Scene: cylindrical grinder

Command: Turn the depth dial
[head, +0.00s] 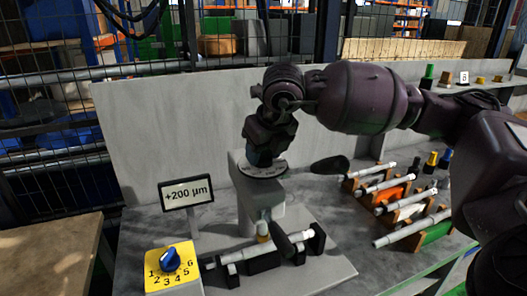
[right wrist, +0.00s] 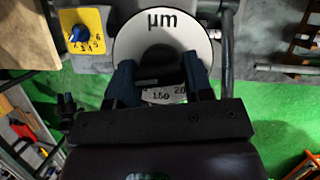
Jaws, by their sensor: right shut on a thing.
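The depth dial (head: 249,172) is a pale disc on top of the grey grinder column (head: 245,205). In the right wrist view the dial (right wrist: 165,22) is a white ring marked "µm", with a small plate between the fingers that shows "150" and part of "20". My right gripper (head: 266,158) points down onto the dial from above. Its dark blue fingers (right wrist: 160,82) are shut on the middle of the dial, whose hub is mostly hidden. A display (head: 187,193) left of the column reads "+200 µm". My left gripper is not in view.
A blue knob (head: 170,260) sits on a yellow numbered plate at front left. Dark handles (head: 330,165) stick out beside the column. A pale cylindrical workpiece (head: 235,257) lies in front. Racks of similar shafts (head: 410,205) stand at the right, and a grey panel (head: 150,130) stands behind.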

